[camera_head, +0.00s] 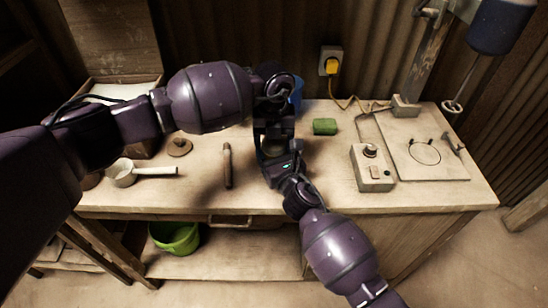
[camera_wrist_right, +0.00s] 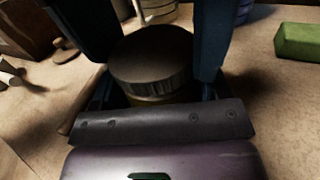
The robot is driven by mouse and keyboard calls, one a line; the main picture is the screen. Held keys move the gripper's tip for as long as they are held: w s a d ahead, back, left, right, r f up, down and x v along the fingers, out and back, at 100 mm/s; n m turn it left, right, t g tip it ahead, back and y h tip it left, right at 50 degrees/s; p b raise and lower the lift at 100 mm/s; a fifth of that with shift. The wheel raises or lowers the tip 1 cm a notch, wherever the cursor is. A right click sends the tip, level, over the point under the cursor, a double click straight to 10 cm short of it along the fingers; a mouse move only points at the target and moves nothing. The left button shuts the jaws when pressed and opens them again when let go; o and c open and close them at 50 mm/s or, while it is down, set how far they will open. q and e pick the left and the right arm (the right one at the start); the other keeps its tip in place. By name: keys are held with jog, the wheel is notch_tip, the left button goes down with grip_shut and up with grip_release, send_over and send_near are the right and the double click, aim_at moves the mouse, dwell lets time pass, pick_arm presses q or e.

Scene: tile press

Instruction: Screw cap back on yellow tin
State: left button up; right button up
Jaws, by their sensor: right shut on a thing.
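A dark round cap with a ridged rim (camera_wrist_right: 152,65) fills the middle of the right wrist view. A narrow yellowish strip of the tin (camera_wrist_right: 150,99) shows under its rim; the rest of the tin is hidden. My right gripper (camera_wrist_right: 155,75) has a finger on each side and is shut on the tin, with the cap over it. In the head view my right gripper (camera_head: 275,158) reaches in from the lower right. My left gripper (camera_head: 273,132) is directly above it, and its fingertips cannot be made out. The cap's seating on the tin is unclear.
A green block (camera_head: 325,127) lies right of the grippers, with a grey control box (camera_head: 372,168) farther right. To the left are a brown stick (camera_head: 228,165), a small brown lid (camera_head: 179,147) and a white pan (camera_head: 122,172). A blue container (camera_head: 297,95) stands behind the arms.

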pick_arm(q)
jog(key=shift+o, duration=1.4)
jog(key=shift+r, duration=0.1)
jog(key=shift+r, duration=2.2)
jog(key=shift+c, duration=0.4)
notch_tip(320, 180, up, 4)
jog(key=shift+f, duration=0.25)
jog(key=shift+f, duration=0.1)
jog(key=shift+f, duration=3.95)
jog(key=shift+c, duration=0.3)
